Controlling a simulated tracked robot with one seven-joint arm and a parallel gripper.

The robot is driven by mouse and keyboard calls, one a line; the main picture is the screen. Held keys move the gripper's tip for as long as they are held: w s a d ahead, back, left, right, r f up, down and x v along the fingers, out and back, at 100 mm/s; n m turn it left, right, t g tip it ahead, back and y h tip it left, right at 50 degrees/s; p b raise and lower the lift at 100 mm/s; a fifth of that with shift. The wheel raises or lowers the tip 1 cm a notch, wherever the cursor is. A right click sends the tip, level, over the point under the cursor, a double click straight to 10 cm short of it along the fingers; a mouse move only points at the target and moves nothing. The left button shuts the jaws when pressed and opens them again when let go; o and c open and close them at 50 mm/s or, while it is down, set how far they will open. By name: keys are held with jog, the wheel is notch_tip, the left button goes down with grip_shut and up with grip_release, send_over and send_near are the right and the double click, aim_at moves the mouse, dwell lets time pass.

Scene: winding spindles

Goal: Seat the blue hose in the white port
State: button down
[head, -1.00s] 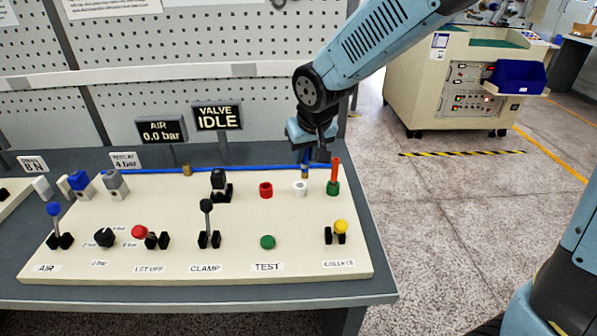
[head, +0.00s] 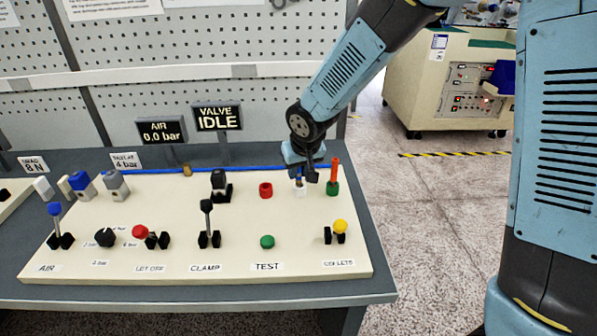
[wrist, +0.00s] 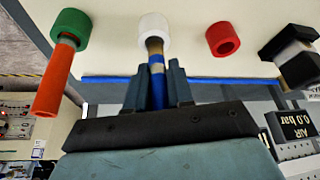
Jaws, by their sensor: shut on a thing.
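The white port (head: 300,193) stands on the cream panel, and it shows in the wrist view (wrist: 153,25). My gripper (head: 304,174) is shut on the blue hose (wrist: 158,92), which lies between the two fingers in the wrist view. The hose's brass end (wrist: 154,46) points into the white port's mouth and overlaps its rim. I cannot tell how deep the end sits. In the head view the hose end (head: 299,181) is just above the port, partly hidden by my gripper.
The green port (head: 333,188) with an upright red hose (head: 334,168) stands close on the right. The red port (head: 265,190) is on the left, then a black clamp (head: 220,185). A blue line (head: 250,168) runs along the panel's back. Levers and knobs stand in front.

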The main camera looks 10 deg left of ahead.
jog(key=c, duration=1)
grip_release()
jog(key=shift+s+d+f, duration=0.25)
jog(key=shift+d+f, duration=0.05)
jog(key=shift+f, duration=0.25)
jog(key=shift+r, duration=0.1)
jog(key=v, duration=1.2)
jog(key=shift+w+a, duration=0.2)
jog(key=shift+w, duration=0.05)
jog(key=shift+r, duration=0.15)
jog(key=shift+c, duration=0.2)
